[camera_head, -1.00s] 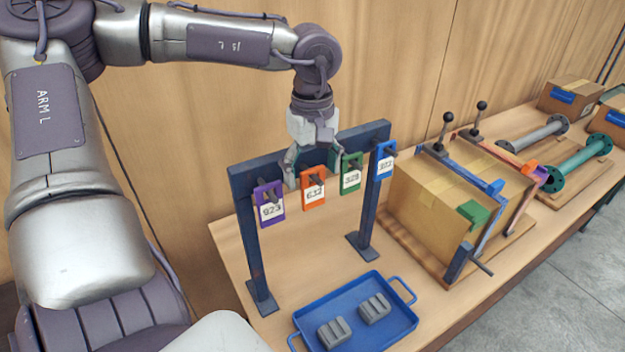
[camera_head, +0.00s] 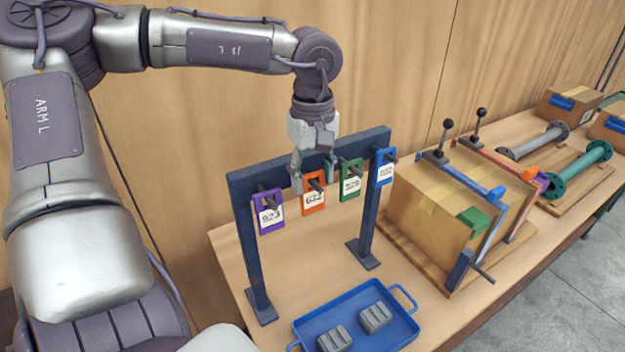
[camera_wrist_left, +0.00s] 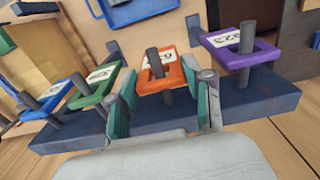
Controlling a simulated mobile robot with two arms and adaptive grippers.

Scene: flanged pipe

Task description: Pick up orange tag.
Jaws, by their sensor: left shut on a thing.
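The orange tag (camera_head: 314,200) hangs on a peg of the dark blue rack (camera_head: 254,262), between a purple tag and a green tag. My left gripper (camera_head: 312,180) is at the orange tag from above and behind, one finger on each side. In the left wrist view the orange tag (camera_wrist_left: 160,74) sits between the teal-padded fingers (camera_wrist_left: 160,92), and its peg still passes through its opening. The gripper is shut on the tag's sides. The lower label of the tag stays visible in the head view. My right gripper is not in view.
The purple tag (camera_head: 269,211) and green tag (camera_head: 351,180) hang close on either side; a blue tag (camera_head: 385,167) hangs farther right. A blue tray (camera_head: 400,332) with grey blocks lies in front. A clamped cardboard box (camera_head: 430,205) stands to the right.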

